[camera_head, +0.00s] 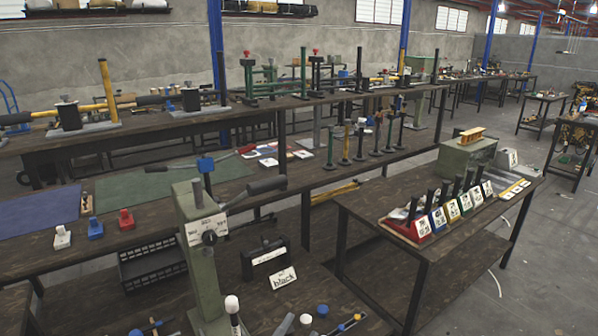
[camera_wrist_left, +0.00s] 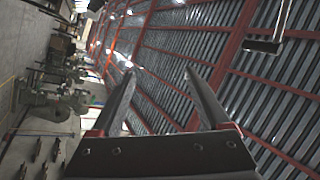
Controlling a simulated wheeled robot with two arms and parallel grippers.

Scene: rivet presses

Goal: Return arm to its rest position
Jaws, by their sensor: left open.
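My left gripper (camera_wrist_left: 160,75) shows in the left wrist view. Its two dark fingers stand apart with nothing between them. It points up toward the ceiling with its red beams, and the picture is turned sideways. I cannot make out either of my arms in the head view. My right gripper is not in view.
A green rivet press (camera_head: 206,245) with a black lever stands close in front. A black box (camera_head: 265,258) and a "black" card (camera_head: 284,278) are beside it. A table (camera_head: 425,250) with coloured, labelled holders (camera_head: 405,228) is at right. Grey floor (camera_head: 520,285) lies clear beyond.

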